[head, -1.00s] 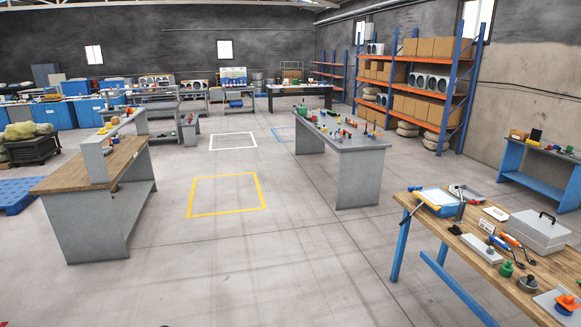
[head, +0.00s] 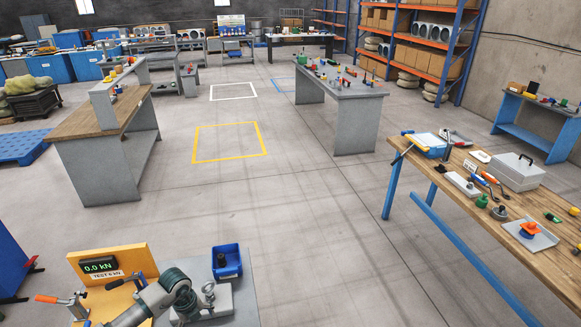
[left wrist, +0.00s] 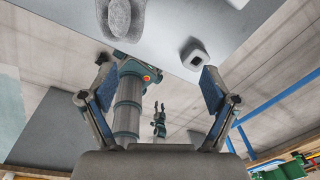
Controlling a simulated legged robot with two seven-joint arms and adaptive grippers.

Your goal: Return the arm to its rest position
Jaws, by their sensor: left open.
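My left gripper (left wrist: 155,103) is open in the left wrist view, its two blue-padded fingers wide apart with nothing between the tips. Behind them is a grey tubular arm link with dark teal rings (left wrist: 128,105). A small two-pronged claw (left wrist: 160,122) beyond it may be my right gripper; it is too small to judge. In the head view, a grey and dark green arm part at the bottom left, seemingly mine, hangs over the test bench (head: 240,300). Neither gripper's fingers show there.
A wooden workbench with tools (head: 455,200) stands at the right. The floor between is clear.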

